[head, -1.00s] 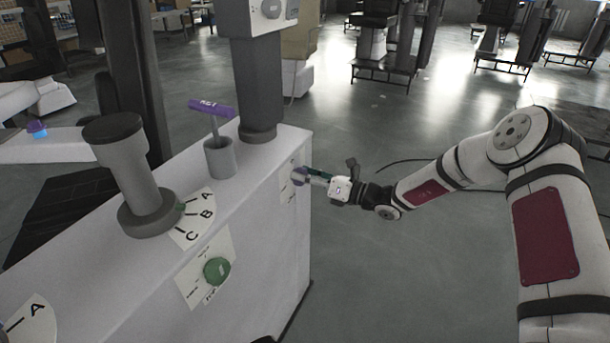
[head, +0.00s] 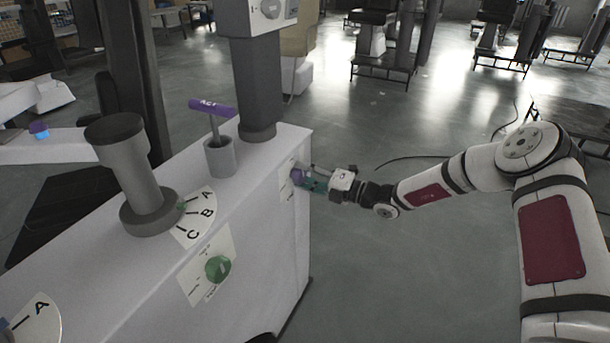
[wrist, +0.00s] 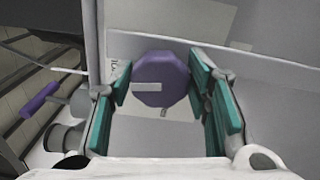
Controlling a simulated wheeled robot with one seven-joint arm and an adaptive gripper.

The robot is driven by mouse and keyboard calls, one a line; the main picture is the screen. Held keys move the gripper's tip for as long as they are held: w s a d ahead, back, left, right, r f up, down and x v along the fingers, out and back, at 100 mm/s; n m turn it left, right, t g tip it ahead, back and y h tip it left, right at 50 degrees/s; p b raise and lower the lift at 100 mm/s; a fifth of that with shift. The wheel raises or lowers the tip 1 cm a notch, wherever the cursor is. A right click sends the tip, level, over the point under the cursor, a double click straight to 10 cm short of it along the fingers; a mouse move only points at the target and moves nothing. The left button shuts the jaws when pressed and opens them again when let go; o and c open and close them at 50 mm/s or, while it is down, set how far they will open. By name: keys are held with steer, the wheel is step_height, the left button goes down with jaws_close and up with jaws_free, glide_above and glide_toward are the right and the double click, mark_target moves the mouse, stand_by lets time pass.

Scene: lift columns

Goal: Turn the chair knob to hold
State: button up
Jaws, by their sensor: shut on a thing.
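A purple, many-sided knob (head: 297,174) sits on the right end face of the white column housing. In the wrist view the knob (wrist: 161,79) carries a white pointer bar reaching left from its middle. Small dark lettering shows on the pale plate at its upper left and just below it; I cannot read it. My gripper (head: 313,183) reaches the knob from the right. In the wrist view the teal finger pads of my gripper (wrist: 160,88) are on the knob's left and right sides, closed on it. The exact contact is partly hidden.
On the white housing (head: 262,230) stand a purple-topped lever (head: 212,107) in a grey cup, a grey post (head: 140,175) by an A-B-C dial, and a green knob (head: 217,269) on the front. Open floor (head: 400,270) lies to the right.

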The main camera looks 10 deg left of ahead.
steer(key=shift+f+m, duration=0.1)
steer(key=shift+m, duration=0.7)
steer(key=o, duration=1.1)
steer(key=shift+o, duration=0.2)
steer(key=shift+d, duration=0.1)
steer(key=v, duration=1.2)
